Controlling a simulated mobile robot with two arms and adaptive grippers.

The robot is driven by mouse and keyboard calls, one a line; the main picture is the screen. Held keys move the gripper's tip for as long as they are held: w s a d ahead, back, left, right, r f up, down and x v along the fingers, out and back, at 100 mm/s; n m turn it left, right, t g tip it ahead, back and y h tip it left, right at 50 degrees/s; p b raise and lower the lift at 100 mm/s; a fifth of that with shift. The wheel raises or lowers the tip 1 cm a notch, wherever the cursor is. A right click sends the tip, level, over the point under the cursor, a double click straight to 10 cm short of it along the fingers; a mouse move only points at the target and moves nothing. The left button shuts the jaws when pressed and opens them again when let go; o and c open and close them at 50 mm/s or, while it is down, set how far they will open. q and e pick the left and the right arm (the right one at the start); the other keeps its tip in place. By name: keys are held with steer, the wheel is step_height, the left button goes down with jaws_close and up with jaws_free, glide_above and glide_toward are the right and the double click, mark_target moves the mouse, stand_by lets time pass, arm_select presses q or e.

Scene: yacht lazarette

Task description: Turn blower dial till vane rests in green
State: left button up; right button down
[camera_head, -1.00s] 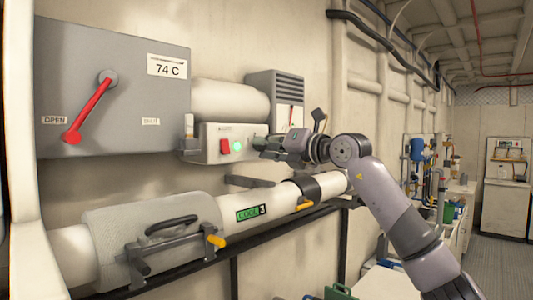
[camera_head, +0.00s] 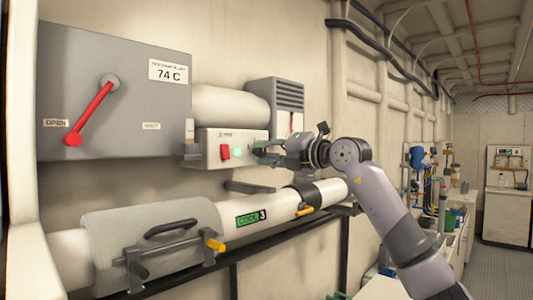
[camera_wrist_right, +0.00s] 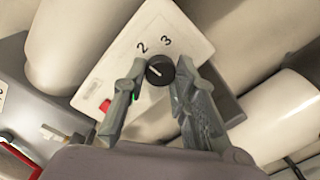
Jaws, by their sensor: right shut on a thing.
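The blower dial (camera_wrist_right: 160,70) is a black round knob on a white control box (camera_head: 220,155), with the marks 2 and 3 above it in the right wrist view. A pale pointer mark shows on the dial's left part. My right gripper (camera_wrist_right: 157,85) is shut on the dial, one finger on each side. In the head view the right gripper (camera_head: 266,150) reaches the box's right end and hides the dial. A white gauge strip with a red mark (camera_head: 296,122) shows on the grey louvred blower housing (camera_head: 275,95); its lower part is hidden and no green is readable. My left gripper is out of view.
A red switch (camera_head: 225,152) and a lit green lamp (camera_head: 238,152) sit on the box beside the dial. A grey cabinet (camera_head: 115,60) with a red lever (camera_head: 90,112) is at left. A white pipe (camera_head: 275,208) with yellow-handled clamps runs below.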

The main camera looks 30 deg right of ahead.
steer(key=shift+d+r, duration=0.1)
steer(key=c, duration=1.3)
jaws_free()
steer(key=v, duration=1.2)
